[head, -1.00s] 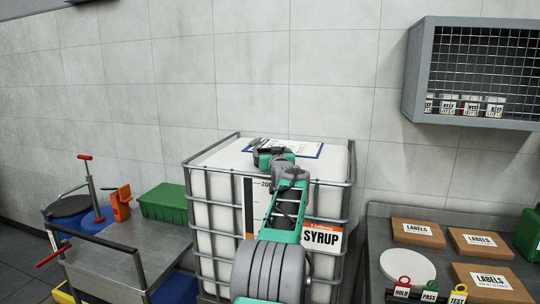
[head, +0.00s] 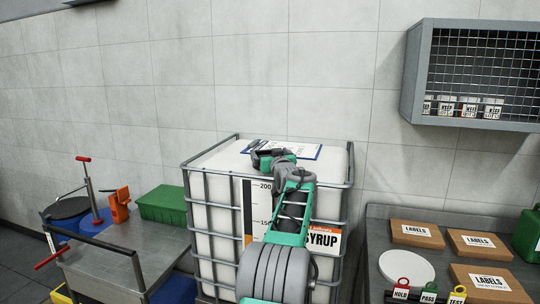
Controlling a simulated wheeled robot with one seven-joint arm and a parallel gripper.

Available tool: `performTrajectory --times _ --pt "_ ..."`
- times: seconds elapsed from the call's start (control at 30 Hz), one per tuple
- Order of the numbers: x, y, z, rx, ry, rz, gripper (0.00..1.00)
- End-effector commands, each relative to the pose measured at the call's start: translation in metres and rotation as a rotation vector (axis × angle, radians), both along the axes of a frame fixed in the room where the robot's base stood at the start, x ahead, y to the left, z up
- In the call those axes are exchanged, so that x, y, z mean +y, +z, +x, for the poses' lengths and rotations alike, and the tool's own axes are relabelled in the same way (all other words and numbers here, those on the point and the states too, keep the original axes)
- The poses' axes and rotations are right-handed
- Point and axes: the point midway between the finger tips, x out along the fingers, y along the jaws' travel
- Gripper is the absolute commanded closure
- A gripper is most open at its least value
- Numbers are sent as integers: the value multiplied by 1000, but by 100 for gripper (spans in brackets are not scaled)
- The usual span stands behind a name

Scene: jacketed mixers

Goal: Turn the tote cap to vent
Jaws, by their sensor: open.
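The tote is a white syrup container (head: 215,235) in a grey metal cage, standing against the wall in the middle of the head view. A "SYRUP" label and a level scale are on its front. My gripper (head: 262,155) is over the tote's top, near its middle, open and small in the picture. I cannot make out the cap; my arm and gripper cover part of the top. Whether the gripper touches anything is not clear.
A clipboard (head: 306,152) lies on the tote's top, right behind my gripper. A steel cart (head: 130,245) with a green bin (head: 163,203) stands left. A table (head: 385,220) with label boxes (head: 417,232) stands right, under a wire-front wall cabinet (head: 408,75).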

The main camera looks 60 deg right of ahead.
Motion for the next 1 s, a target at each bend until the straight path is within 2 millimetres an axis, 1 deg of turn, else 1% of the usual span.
performTrajectory --times 0.17,0.4,0.5,0.6,0.8,0.87,0.93,0.97,1.0 --pt "16 -2 -14 0 -2 -2 0" --pt "50 -3 -42 0 -2 -1 0" --pt "57 -2 -48 1 -2 -1 0" --pt "60 -1 -49 1 -1 1 0" --pt "60 0 -49 1 0 1 0" --pt "61 5 -46 2 3 2 0" --pt "68 18 -36 9 15 13 0" --pt "75 26 -27 17 28 22 0" --pt "96 28 0 39 62 53 0"
